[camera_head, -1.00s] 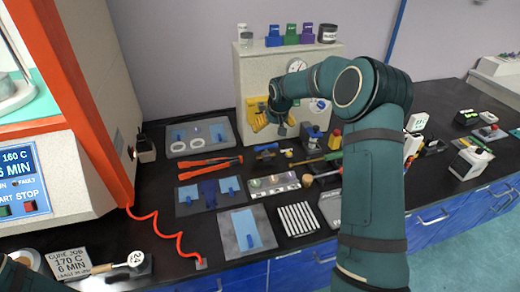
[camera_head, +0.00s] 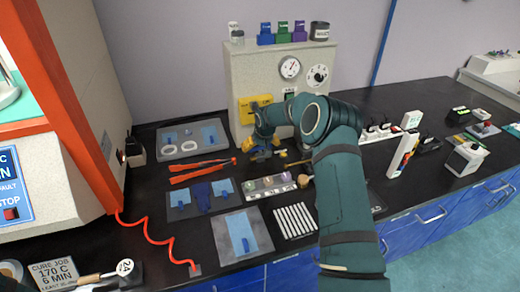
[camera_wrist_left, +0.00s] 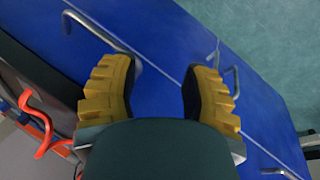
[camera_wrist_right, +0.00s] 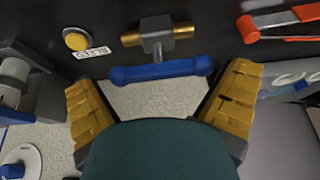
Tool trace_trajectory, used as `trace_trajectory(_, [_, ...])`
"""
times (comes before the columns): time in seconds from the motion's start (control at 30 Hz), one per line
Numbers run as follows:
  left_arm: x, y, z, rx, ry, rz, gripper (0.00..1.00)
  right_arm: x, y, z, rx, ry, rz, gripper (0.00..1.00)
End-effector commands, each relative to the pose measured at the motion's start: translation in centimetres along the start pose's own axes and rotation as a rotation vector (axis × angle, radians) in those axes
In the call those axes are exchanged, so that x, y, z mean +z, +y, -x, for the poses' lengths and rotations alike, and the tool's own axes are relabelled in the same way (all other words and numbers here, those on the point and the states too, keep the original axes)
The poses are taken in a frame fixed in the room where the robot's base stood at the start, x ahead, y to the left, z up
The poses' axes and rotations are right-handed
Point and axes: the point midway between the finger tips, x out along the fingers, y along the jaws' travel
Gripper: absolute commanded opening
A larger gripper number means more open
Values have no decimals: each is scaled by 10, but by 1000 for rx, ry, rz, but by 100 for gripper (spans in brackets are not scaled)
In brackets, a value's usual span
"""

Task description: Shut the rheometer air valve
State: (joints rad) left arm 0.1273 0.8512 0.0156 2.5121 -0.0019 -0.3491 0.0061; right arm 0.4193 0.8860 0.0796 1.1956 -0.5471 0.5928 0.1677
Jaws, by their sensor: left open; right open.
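The air valve has brass pipe ends (camera_wrist_right: 158,36) and a long blue lever (camera_wrist_right: 160,70) in the right wrist view. The lever lies crosswise, roughly parallel to the brass pipe. My right gripper (camera_wrist_right: 160,78) is open, with one yellow finger toward each end of the lever; whether they touch it I cannot tell. In the head view my right gripper (camera_head: 262,150) is low in front of the gauge cabinet (camera_head: 320,90) and mostly hides the valve. My left gripper (camera_wrist_left: 158,68) is open and empty in front of blue drawers (camera_wrist_left: 165,105).
A yellow button (camera_wrist_right: 76,40) with a tag is beside the valve. Red-handled pliers (camera_head: 200,168) lie to the left, near a grey tray (camera_head: 190,140). A colored sample strip (camera_head: 270,187) and metal bars (camera_head: 295,220) lie nearer. The rheometer (camera_head: 70,110) stands at left.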

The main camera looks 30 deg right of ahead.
Motion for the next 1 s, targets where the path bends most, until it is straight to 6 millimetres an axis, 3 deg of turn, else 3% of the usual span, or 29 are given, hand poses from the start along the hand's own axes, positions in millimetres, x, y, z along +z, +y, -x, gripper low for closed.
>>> trace_trajectory(0.13, [1,0,-1,0,-2,0,47,0,0,-11,-1,0,0,100])
trace_trajectory(0.47, [1,0,-1,0,-2,-1,47,0,0,-13,0,0,1,100])
trace_trajectory(0.6, [1,0,-1,0,-2,-1,47,0,0,-13,0,0,0,55])
trace_trajectory(1.0, [1,-1,-3,0,-3,-1,47,0,0,-14,8,1,-16,54])
